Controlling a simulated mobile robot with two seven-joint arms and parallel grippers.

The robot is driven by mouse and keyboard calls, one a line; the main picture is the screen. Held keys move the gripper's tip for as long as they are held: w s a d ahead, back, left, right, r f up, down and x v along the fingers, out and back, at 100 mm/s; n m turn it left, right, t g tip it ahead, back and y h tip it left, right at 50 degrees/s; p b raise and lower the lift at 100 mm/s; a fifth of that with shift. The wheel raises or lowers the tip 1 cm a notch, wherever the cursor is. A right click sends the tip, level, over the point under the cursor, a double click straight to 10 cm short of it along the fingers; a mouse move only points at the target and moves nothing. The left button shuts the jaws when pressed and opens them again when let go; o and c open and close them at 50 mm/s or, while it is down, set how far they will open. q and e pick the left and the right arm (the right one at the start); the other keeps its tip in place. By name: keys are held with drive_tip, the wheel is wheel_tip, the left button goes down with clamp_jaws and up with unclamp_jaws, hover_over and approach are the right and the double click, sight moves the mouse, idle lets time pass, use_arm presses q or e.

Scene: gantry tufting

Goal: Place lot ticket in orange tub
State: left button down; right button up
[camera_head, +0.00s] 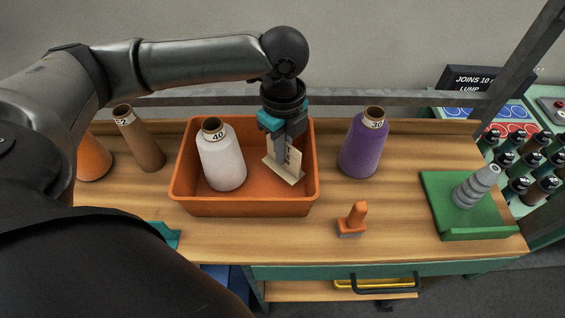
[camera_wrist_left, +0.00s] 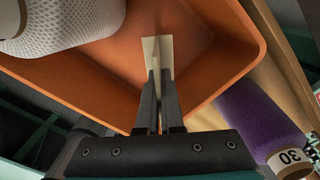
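The orange tub (camera_head: 240,208) stands on the wooden bench; it also shows in the left wrist view (camera_wrist_left: 215,65). My left gripper (camera_head: 286,158) points down inside the tub's right part. It is shut on the lot ticket (camera_head: 294,162), a cream card with dark print and a flat foot. The ticket is upright, low in the tub; whether its foot touches the floor is hard to tell. In the left wrist view the ticket (camera_wrist_left: 157,48) shows between and beyond the close-set fingers (camera_wrist_left: 159,85). My right gripper is not in view.
A white cone marked 40 (camera_head: 222,162) stands in the tub, left of the gripper. A purple cone (camera_head: 364,148) stands right of the tub, a brown cone (camera_head: 142,142) left. An orange-handled tool (camera_head: 354,217) and a green tray (camera_head: 450,222) with grey cone (camera_head: 474,190) are further right.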

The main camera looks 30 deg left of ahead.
use_arm(q)
drive_tip(key=shift+f, duration=2.1)
drive_tip(key=shift+f, duration=0.1)
drive_tip(key=c, duration=1.1)
unclamp_jaws()
wheel_tip(320, 180, up, 12)
drive_tip(key=shift+r+p, duration=0.2)
drive_tip(key=shift+p, duration=0.1)
